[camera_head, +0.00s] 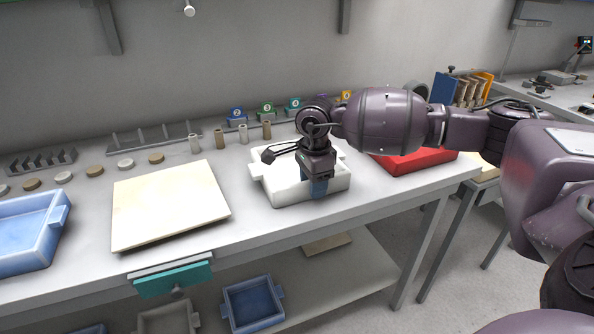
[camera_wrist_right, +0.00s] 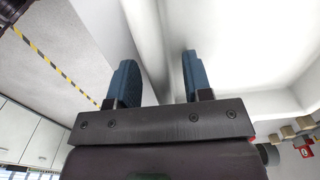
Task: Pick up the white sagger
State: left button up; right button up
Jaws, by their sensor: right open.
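The white sagger (camera_head: 275,190) is a shallow white box on the bench, right of the pale square board. My right gripper (camera_head: 319,188) points down at the sagger's front wall and hides part of that wall and of the inside. In the right wrist view the two blue fingers of my right gripper (camera_wrist_right: 158,78) are apart, and the white sagger (camera_wrist_right: 240,45) fills the upper right. A pale wall edge runs between the fingers; I cannot tell whether either finger touches it. My left gripper is not in view.
A pale square board (camera_head: 170,205) lies left of the sagger, with a blue tray (camera_head: 30,235) further left. A red tray (camera_head: 415,160) sits to the right. Small cylinders and numbered blocks (camera_head: 266,111) stand behind. A blue bin (camera_head: 252,303) is on the lower shelf.

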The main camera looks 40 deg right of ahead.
jog(key=shift+f, duration=0.3)
jog(key=shift+r, duration=0.1)
grip_shut()
jog(key=shift+r, duration=0.15)
